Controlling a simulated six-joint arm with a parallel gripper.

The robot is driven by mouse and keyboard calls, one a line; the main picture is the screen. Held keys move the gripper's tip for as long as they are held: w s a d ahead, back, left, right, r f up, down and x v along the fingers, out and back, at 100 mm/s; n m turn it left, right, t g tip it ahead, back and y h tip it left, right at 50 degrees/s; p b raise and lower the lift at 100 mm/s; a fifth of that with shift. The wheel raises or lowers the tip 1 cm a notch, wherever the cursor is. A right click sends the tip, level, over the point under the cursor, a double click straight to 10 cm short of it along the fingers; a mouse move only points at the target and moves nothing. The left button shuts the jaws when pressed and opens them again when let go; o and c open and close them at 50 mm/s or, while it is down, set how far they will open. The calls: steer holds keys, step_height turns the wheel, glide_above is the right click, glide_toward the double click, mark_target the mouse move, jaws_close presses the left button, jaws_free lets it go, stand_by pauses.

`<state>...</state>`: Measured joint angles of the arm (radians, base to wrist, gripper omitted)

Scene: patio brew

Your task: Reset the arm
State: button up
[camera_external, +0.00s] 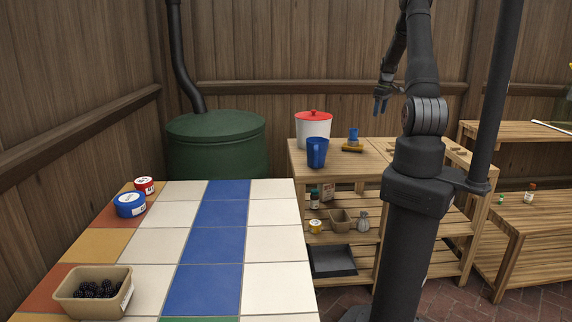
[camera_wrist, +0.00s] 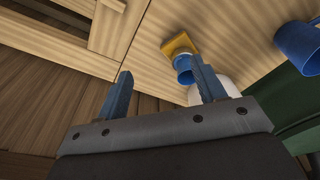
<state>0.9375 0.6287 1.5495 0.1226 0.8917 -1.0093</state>
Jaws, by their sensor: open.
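My gripper (camera_external: 381,105) hangs in the air above the wooden bench (camera_external: 375,163) in the external view, pointing down. In the wrist view its two blue-grey fingers (camera_wrist: 160,92) are spread apart with nothing between them. A small blue cup (camera_external: 353,134) stands by a yellow-brown block (camera_external: 352,148) on the bench. In the wrist view the blue cup (camera_wrist: 183,70) and yellow block (camera_wrist: 179,46) appear just beyond the fingers, apart from them. A larger blue mug (camera_external: 317,153) stands at the bench's front left, and the wrist view shows it at right (camera_wrist: 300,45).
A white pot with a red lid (camera_external: 313,132) stands on the bench behind the mug. A tiled table (camera_external: 270,240) holds a basket of dark berries (camera_external: 72,300), a blue tin (camera_external: 130,205) and a red tin (camera_external: 145,186). A green barrel (camera_external: 215,150) stands behind. Air around my gripper is clear.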

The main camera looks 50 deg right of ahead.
steer(key=w+a+n, duration=0.3)
steer(key=w+a, duration=0.7)
steer(key=a, duration=0.1)
steer(key=w+a+n, duration=0.3)
steer(key=w+a, duration=0.1)
steer(key=a, duration=1.3)
steer(key=w+a+n+y, duration=0.1)
steer(key=w+a+n, duration=0.2)
steer(key=a, duration=1.4)
steer(key=shift+w, duration=0.85)
